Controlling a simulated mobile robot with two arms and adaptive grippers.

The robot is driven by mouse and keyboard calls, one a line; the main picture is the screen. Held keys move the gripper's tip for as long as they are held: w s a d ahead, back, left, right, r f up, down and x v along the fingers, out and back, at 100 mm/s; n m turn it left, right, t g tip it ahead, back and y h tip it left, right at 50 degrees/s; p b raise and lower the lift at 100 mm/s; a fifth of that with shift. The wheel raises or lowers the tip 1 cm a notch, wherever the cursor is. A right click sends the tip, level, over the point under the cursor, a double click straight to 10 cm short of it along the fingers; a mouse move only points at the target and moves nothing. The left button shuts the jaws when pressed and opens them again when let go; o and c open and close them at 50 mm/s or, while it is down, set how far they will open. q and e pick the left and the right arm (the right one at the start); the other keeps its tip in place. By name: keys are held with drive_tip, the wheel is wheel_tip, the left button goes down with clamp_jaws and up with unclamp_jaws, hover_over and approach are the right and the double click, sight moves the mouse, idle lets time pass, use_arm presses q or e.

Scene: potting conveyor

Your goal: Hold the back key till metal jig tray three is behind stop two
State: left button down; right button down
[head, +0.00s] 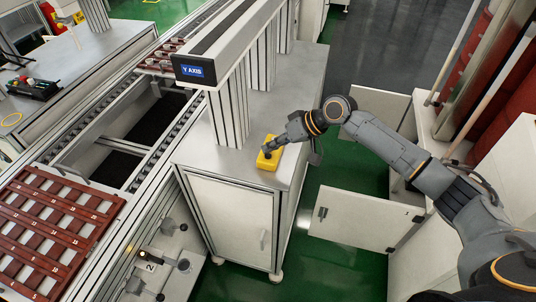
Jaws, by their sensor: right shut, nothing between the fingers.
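My right gripper (268,151) is shut and empty, pointing down at the top of a yellow key box (268,163) on the grey bench. Its fingertips appear to meet the box top; they hide the key beneath, so I cannot tell which key it is or whether it is pressed. A red-brown slotted tray (108,214) lies on the conveyor at the lower left. Another reddish tray (148,68), holding round metallic parts, is farther up the conveyor, partly hidden by the gantry. I cannot tell which is tray three. A plate marked 2 (150,267) with knobs sits beside the conveyor.
The Y AXIS gantry (193,71) rises from the bench (305,95) left of my right arm. The conveyor (80,128) has a dark open gap between the trays. An open white cabinet door (365,218) stands right of the bench, above green floor.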

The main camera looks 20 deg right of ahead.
sight(271, 156)
drive_tip(key=shift+f, duration=0.7)
idle(1.5)
idle(1.4)
drive_tip(key=shift+r+p, duration=0.75)
drive_tip(key=shift+r, duration=0.1)
wheel_tip(271, 156, up, 5)
drive_tip(key=p, duration=0.4)
drive_tip(key=shift+r+p, duration=0.1)
drive_tip(key=shift+p, duration=0.3)
drive_tip(key=shift+a, duration=0.1)
